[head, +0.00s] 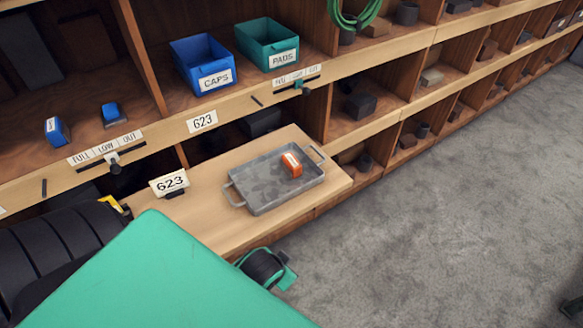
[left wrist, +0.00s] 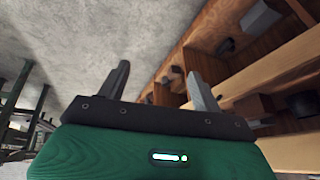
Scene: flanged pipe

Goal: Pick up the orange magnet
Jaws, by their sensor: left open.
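The orange magnet (head: 291,163) is a small block with a white label on its face. It lies in a grey metal tray (head: 262,205) with a handle at each end, right of the tray's middle. The tray sits on a wooden board jutting from the shelving. My left gripper (left wrist: 160,70) shows in the left wrist view, fingers apart and nothing between them. It faces grey floor and shelf compartments; the magnet is not in that view. In the head view my teal arm covers the lower left, and the left fingers cannot be made out. My right gripper is not in view.
Behind the tray stand a blue CAPS bin (head: 202,65) and a green PADS bin (head: 267,45). Two small blue blocks sit on the left shelf. Open grey floor (head: 430,230) lies to the right.

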